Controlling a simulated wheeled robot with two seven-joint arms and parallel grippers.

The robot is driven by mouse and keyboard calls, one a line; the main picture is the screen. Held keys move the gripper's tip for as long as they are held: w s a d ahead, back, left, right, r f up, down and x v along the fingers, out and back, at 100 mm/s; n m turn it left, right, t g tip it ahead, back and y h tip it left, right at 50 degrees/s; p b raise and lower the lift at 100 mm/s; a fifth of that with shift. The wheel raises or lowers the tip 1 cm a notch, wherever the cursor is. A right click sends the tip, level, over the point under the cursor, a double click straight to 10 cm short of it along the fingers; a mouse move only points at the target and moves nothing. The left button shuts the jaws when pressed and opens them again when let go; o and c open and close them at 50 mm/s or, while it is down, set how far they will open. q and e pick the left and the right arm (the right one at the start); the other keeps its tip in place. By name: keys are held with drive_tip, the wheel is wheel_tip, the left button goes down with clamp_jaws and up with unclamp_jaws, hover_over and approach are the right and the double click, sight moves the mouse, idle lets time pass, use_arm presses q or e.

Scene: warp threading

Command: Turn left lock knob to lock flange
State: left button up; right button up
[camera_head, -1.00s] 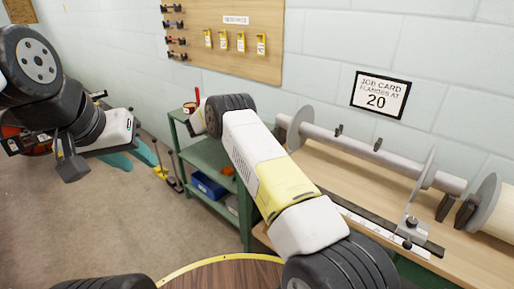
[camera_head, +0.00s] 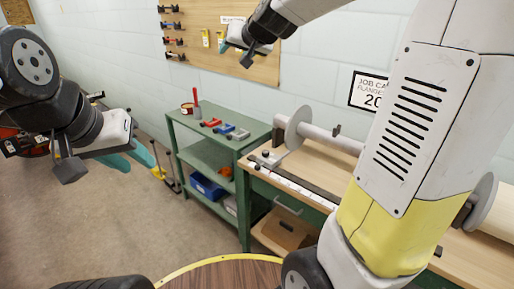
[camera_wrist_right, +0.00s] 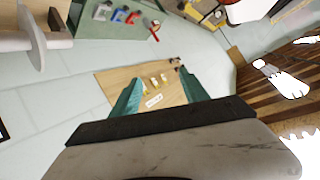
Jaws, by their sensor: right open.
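The left flange (camera_head: 296,129) is a grey disc upright on the beam (camera_head: 320,138) at the bench's left end. The small dark left lock knob (camera_head: 265,155) is on its foot by the scale (camera_head: 300,186); its turn angle is too small to read. In the right wrist view the flange (camera_wrist_right: 37,36) is at the upper left. My right gripper (camera_head: 228,48) is open and empty, raised before the pegboard, up and left of the knob. My left gripper (camera_head: 128,160) hangs far left, its teal fingers apart and empty. My right arm hides the right lock knob.
A green shelf cart (camera_head: 205,155) with red, blue and grey tools stands left of the bench (camera_head: 325,165). The pegboard (camera_head: 265,65) is on the wall. The job card (camera_head: 367,90) is partly covered by my right arm. A round wooden table (camera_head: 225,275) is in front.

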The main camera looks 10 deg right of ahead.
drive_tip(key=s+d+f+n+g, duration=0.1)
drive_tip(key=s+f+g, duration=0.15)
drive_tip(key=s, duration=0.45)
drive_tip(key=s+d+f+n+g, duration=0.1)
drive_tip(key=s+d+f, duration=0.1)
drive_tip(key=s+f, duration=0.3)
drive_tip(key=n+t, duration=0.4)
drive_tip(key=t, duration=0.1)
hover_over(267, 156)
drive_tip(key=s, duration=0.5)
wheel_tip(267, 156, down, 31)
drive_tip(key=f+t, duration=0.1)
drive_tip(key=f, duration=0.1)
drive_tip(key=f+m+t, duration=0.1)
drive_tip(key=f, duration=0.1)
drive_tip(key=d+f+m+t, duration=0.1)
drive_tip(key=f, duration=0.1)
drive_tip(key=shift+s+f, duration=0.3)
drive_tip(key=shift+f, duration=0.05)
drive_tip(key=shift+s+d+f+m+t, duration=0.1)
drive_tip(key=shift+s+f+m+t, duration=0.1)
drive_tip(key=shift+f+m+t, duration=0.15)
drive_tip(key=shift+x, duration=3.85)
